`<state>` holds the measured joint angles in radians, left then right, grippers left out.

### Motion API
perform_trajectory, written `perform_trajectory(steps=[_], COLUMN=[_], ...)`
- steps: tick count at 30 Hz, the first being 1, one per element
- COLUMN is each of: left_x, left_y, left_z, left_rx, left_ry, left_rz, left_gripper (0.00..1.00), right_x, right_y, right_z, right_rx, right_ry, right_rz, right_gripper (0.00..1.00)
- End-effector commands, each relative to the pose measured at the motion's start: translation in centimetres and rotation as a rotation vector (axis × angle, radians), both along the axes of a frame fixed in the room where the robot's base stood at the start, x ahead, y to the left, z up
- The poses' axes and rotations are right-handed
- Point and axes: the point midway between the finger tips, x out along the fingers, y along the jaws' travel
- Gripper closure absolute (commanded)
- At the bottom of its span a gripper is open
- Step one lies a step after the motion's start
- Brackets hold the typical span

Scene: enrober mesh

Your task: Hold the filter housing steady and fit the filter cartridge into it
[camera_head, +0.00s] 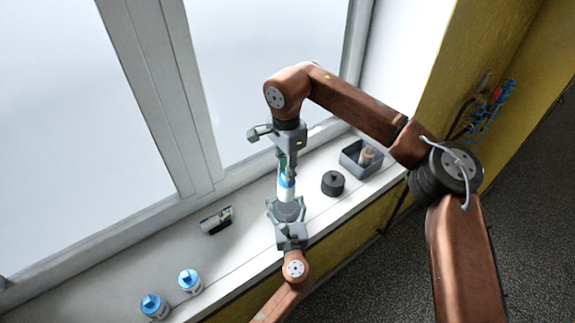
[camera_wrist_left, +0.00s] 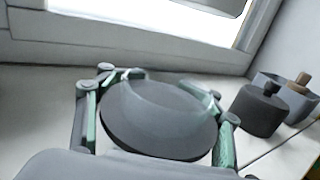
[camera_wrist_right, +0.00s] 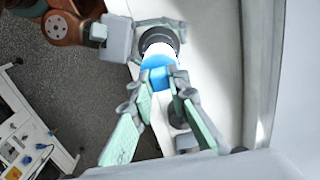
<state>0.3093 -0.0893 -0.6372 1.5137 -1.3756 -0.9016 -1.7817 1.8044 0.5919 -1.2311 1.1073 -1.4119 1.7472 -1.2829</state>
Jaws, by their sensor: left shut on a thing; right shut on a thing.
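The filter housing (camera_head: 289,212) is a dark grey round body above the sill, and my left gripper (camera_head: 286,207) is shut around it. In the left wrist view the housing (camera_wrist_left: 155,130) shows as a broad dark disc with a clear part above it. The filter cartridge (camera_head: 286,190) is white with a blue cap and stands about upright over the housing. My right gripper (camera_head: 287,168) is shut on its blue end from above. In the right wrist view the cartridge (camera_wrist_right: 156,76) lines up with the housing (camera_wrist_right: 160,36). How deep its lower end sits is hidden.
Two blue-capped cartridges (camera_head: 190,281) stand at the sill's left end. A white-and-black cylinder (camera_head: 217,220) lies near the window. A dark knobbed cap (camera_head: 332,184) and a grey tray (camera_head: 350,165) with a beige piece (camera_head: 366,156) are to the right. The window frame (camera_head: 200,165) rises behind.

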Motion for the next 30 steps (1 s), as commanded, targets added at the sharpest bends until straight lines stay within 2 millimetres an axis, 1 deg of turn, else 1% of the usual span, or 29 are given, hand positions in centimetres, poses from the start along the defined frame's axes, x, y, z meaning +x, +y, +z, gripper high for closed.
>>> perform_trajectory(steps=[3, 12, 18, 24, 30], left_x=[0.0, 0.0, 0.0, 0.0, 0.0], left_y=[0.0, 0.0, 0.0, 0.0, 0.0], left_z=[0.0, 0.0, 0.0, 0.0, 0.0], left_rx=[0.000, 0.000, 0.000, 0.000, 0.000], left_ry=[0.000, 0.000, 0.000, 0.000, 0.000], left_rz=[0.000, 0.000, 0.000, 0.000, 0.000], left_gripper=[0.75, 0.75, 0.75, 0.75, 0.75], right_x=[-0.1, -0.1, 0.0, -0.1, -0.1], right_y=[0.0, 0.0, 0.0, 0.0, 0.0], right_z=[-1.5, -4.8, -6.5, -7.2, -7.2], right_rx=[0.000, 0.000, 0.001, 0.000, 0.000], right_ry=[0.002, 0.002, 0.002, 0.001, 0.001], right_rz=[0.001, 0.002, 0.000, 0.001, 0.001], right_gripper=[1.00, 1.00, 1.00, 1.00, 1.00])
